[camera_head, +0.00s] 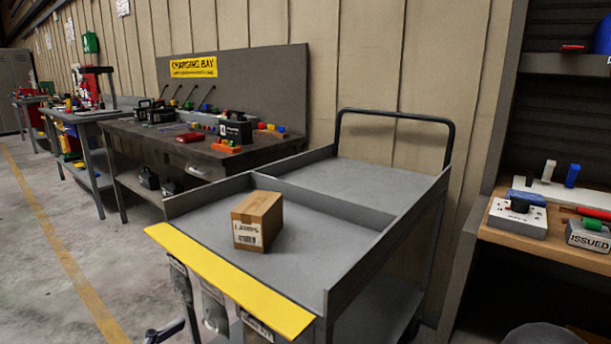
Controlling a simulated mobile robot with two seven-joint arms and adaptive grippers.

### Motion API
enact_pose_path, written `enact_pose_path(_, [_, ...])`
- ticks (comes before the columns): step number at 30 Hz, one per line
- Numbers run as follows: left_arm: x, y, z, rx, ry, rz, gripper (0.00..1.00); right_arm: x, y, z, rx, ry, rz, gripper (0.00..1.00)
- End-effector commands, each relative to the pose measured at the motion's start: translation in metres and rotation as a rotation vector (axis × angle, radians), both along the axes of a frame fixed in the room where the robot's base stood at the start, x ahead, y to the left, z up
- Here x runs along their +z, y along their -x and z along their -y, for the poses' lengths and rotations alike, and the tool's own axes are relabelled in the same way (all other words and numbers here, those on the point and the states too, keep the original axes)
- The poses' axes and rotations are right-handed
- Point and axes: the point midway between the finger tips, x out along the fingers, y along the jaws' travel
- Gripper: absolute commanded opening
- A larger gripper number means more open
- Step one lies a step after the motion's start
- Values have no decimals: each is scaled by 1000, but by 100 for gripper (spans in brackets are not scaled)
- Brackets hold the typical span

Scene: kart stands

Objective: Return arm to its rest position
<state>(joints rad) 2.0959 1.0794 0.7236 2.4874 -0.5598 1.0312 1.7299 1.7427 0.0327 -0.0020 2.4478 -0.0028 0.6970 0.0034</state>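A small dark piece at the bottom edge, left of the cart, looks like the tip of my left gripper (165,332). Most of it is cut off by the frame, so its opening does not show. It appears apart from the cardboard box. My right gripper is not in view. The brown cardboard box (258,221) with a white label reading LAMPS stands upright in the near compartment of the grey cart (310,262), with no gripper on it.
The cart has a yellow front lip (225,280), a low divider, an empty far compartment and a black handle (395,115). A cluttered charging-bay bench (240,158) stands behind it. A shelf (545,245) with an ISSUED box is at right. Open floor lies left.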

Motion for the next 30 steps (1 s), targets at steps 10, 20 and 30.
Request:
enact_pose_path(10, [-174, 228, 40, -1077, -1005, -158, 82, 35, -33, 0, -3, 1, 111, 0])
enact_pose_path(20, [-204, 358, -72, -2091, -1446, 46, 82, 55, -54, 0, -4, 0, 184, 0])
enact_pose_path(30, [-205, 361, -75, -2124, -1445, 58, 82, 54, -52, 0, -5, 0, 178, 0])
